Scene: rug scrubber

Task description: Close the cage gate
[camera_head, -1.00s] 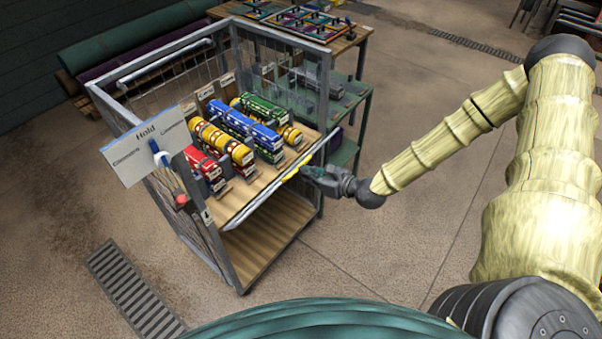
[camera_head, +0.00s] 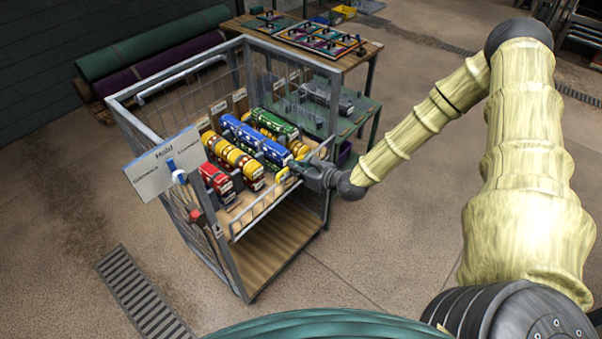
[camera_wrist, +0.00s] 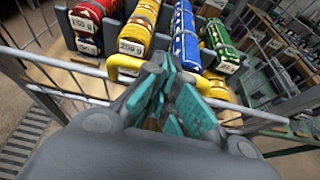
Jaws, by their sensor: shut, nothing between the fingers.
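The cage (camera_head: 240,262) is a grey metal frame with mesh sides and a wooden shelf holding colourful rolls. Its gate (camera_head: 262,205) is a low wire panel with a top bar along the shelf's front edge. It looks raised and tilted; whether it meets the posts is unclear. In the wrist view, the gate's bar (camera_wrist: 62,64) crosses behind my fingers, with a yellow handle (camera_wrist: 121,64) just left of them. My gripper (camera_head: 308,172), also in the wrist view (camera_wrist: 167,100), is shut and empty at the gate's right part. Contact cannot be told.
A sign board (camera_head: 160,165) and a red knob (camera_head: 195,215) are at the left front post. A green table (camera_head: 358,112) stands behind right. Floor in front is clear.

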